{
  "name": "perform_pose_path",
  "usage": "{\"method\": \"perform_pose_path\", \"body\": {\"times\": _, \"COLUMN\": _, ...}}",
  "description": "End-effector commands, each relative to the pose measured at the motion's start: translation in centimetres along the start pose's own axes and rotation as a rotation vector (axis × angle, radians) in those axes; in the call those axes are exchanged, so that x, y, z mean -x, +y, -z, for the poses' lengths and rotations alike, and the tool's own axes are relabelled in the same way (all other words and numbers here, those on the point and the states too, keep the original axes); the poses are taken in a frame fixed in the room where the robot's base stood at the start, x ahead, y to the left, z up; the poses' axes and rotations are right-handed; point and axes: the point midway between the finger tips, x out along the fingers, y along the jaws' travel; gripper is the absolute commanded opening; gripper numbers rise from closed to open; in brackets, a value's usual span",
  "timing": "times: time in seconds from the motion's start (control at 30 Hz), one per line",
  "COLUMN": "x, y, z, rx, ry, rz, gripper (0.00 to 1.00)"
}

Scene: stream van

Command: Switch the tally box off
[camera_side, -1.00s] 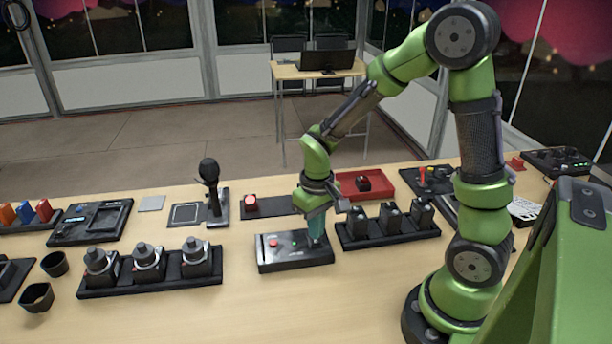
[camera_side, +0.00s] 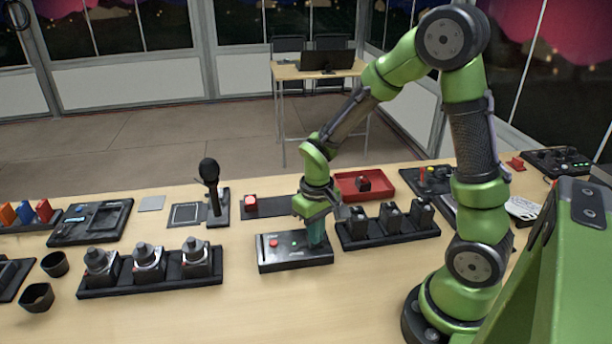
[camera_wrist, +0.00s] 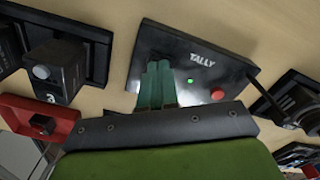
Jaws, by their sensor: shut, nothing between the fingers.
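The tally box (camera_side: 280,260) is a low dark box on the table, with a red button (camera_side: 273,243) at its left and a small green spot near its middle. In the wrist view the tally box (camera_wrist: 205,75) shows the word TALLY, a lit green light (camera_wrist: 191,81) and the red button (camera_wrist: 218,94). My gripper (camera_side: 316,243) is shut and empty, its teal fingers pointing down at the right end of the box. The fingers (camera_wrist: 158,66) hide part of that end in the wrist view. I cannot tell if they touch it or what lies beneath them.
A rack of several black units (camera_side: 390,222) stands close right of the box. A red tray (camera_side: 350,188) holding a dark block lies behind. A microphone on a stand (camera_side: 210,180) rises behind left, and another rack (camera_side: 150,275) stands at the left. The table in front is clear.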

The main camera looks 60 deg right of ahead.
Motion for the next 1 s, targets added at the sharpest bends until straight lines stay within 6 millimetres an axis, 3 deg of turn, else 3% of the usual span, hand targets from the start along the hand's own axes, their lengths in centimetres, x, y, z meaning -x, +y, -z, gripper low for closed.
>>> {"method": "perform_pose_path", "body": {"times": 0.27, "x": 0.2, "y": 0.0, "z": 0.1, "rx": 0.001, "ry": 0.002, "rz": 0.000, "gripper": 0.00}}
{"method": "perform_pose_path", "body": {"times": 1.0, "x": 6.1, "y": 0.0, "z": 0.1, "rx": 0.002, "ry": 0.004, "rz": -0.001, "gripper": 0.00}}
